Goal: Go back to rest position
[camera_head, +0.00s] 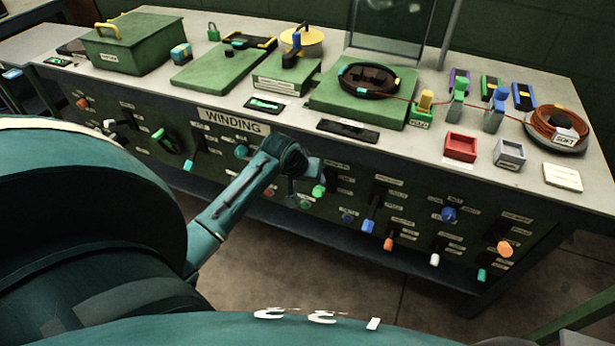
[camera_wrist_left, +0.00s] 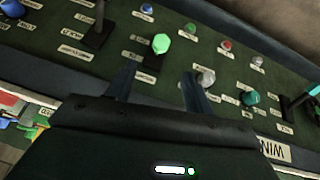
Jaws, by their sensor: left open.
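My left arm comes in from the left in the head view, and its gripper (camera_head: 303,178) is in front of the dark green control panel (camera_head: 225,160) below the winding table top. In the left wrist view the two dark fingers of this gripper (camera_wrist_left: 158,82) stand apart with nothing held between them. A green knob (camera_wrist_left: 161,43) on the panel shows just beyond the fingertips; it also shows in the head view (camera_head: 318,190). I cannot tell whether a finger touches the panel. My right gripper is not in view.
Knobs and levers stick out along the panel, including a blue lever (camera_head: 369,225) and an orange knob (camera_head: 505,249). The table top (camera_head: 330,90) holds a green box (camera_head: 128,45), a red tray (camera_head: 461,146) and a cable coil (camera_head: 558,122). Bare floor (camera_head: 300,270) lies below.

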